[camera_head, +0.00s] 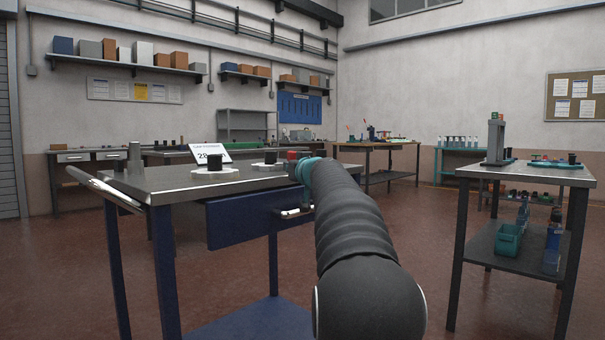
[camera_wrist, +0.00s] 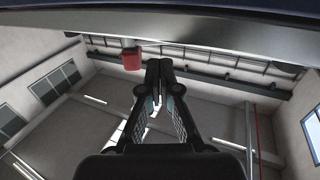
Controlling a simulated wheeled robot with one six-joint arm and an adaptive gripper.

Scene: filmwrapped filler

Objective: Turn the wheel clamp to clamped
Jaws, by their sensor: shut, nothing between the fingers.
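My gripper (camera_wrist: 158,68) shows in the wrist view with its two black fingers together and nothing between them. A small red block (camera_wrist: 131,60) is just left of the fingertips in that view, apart from them, near the underside of a pale edge. In the head view a red piece (camera_head: 292,155) shows at the right end of the near workbench (camera_head: 160,184), beside the end of my arm. I cannot tell whether either red part is the wheel clamp. My arm hides the gripper in the head view.
Black knobs on white bases (camera_head: 215,163) and a display sign (camera_head: 210,153) stand on the bench. A grey post (camera_head: 134,157) is at its left. A blue panel (camera_head: 240,218) hangs below the top. Another table (camera_head: 527,172) stands right, with open floor between.

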